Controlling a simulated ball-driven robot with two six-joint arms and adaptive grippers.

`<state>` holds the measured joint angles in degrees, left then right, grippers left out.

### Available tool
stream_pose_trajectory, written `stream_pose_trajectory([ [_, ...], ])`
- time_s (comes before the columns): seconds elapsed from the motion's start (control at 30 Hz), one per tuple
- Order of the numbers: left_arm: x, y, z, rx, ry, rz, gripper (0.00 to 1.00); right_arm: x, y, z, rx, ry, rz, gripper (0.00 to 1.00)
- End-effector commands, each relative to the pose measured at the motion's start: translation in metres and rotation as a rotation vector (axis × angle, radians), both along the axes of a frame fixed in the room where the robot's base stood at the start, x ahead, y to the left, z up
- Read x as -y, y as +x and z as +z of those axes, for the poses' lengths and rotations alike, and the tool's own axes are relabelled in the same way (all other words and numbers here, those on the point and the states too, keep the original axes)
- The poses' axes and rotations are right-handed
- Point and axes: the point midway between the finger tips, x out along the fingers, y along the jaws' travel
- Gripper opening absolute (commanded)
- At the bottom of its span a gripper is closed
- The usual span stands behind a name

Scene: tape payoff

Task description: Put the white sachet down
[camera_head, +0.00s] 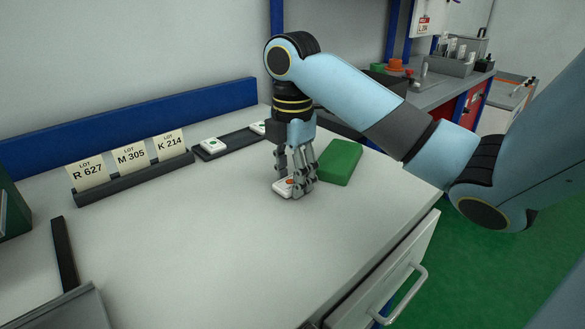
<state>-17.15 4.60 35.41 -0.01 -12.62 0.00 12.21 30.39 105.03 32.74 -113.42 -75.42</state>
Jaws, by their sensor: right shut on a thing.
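A white sachet (280,189) with an orange mark is between the fingers of my right gripper (294,187), which points straight down and is shut on it. The sachet is low at the table top (190,240); I cannot tell whether it touches the surface. The fingers hide part of it. My left gripper is not in view.
A green block (340,161) lies just right of my right gripper. Behind is a dark tray (236,143) with white sachets (214,145). A dark rack (135,182) holds lot cards R 627, M 305 and K 214. The table's front middle is clear.

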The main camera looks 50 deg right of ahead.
Motion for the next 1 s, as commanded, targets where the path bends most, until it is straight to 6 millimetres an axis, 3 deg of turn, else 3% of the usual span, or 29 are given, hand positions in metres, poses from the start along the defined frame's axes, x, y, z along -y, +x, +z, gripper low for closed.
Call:
stream_pose_trajectory([
  [0.13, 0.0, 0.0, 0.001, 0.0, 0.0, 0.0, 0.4, 0.0, 0.0, -0.002, 0.0, 0.001, 0.0, 0.12],
  [0.17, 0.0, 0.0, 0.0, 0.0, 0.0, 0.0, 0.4, 0.0, 0.0, -0.002, 0.0, 0.0, 0.0, 0.44],
  [0.33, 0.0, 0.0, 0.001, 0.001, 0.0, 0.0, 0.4, 0.0, 0.0, -0.002, 0.0, 0.0, 0.0, 0.65],
  [0.7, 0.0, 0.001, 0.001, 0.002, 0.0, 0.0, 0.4, 0.0, 0.0, 0.003, 0.001, 0.0, 0.0, 0.65],
  [0.87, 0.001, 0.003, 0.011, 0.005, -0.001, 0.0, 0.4, 0.0, 0.001, 0.022, 0.004, 0.001, 0.001, 0.65],
  [1.0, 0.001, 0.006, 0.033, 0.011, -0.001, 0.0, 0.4, 0.0, 0.0, 0.047, 0.002, 0.001, 0.0, 0.65],
])
